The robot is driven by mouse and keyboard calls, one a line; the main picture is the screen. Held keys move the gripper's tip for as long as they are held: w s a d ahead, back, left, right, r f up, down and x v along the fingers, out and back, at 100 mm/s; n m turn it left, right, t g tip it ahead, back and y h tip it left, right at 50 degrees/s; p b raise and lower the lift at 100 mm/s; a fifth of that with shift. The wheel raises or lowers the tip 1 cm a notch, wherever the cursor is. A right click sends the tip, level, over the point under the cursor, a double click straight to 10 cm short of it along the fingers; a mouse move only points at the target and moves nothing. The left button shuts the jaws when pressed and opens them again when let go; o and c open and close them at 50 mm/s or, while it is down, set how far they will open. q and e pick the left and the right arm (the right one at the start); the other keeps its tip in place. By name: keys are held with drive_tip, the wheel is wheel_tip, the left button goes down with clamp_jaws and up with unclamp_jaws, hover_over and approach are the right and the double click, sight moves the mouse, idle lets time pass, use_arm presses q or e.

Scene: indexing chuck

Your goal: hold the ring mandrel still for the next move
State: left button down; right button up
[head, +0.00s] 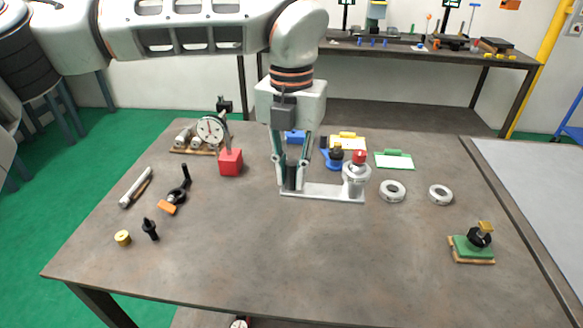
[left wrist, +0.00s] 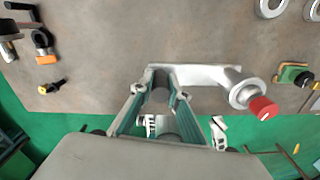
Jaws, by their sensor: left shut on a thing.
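The ring mandrel (head: 328,192) stands on the table as a flat silver bar with a grey round post and red cap (head: 359,156) at its right end. A dark upright cylinder stands at its left end. My left gripper (head: 291,181) points down and is shut on this dark cylinder, with a finger on each side. The left wrist view also shows the mandrel's bar (left wrist: 208,76) and the gripper (left wrist: 161,92) around the cylinder. The fingers partly hide the cylinder. My right gripper is not in view.
Two loose grey rings (head: 392,191) (head: 440,195) lie right of the mandrel. A green block with a black knob (head: 474,245) is at front right. The front middle of the table (head: 300,260) is clear.

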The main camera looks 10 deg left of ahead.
use_arm(q)
drive_tip(key=shift+f+b, duration=1.3)
drive_tip(key=shift+f, duration=3.9)
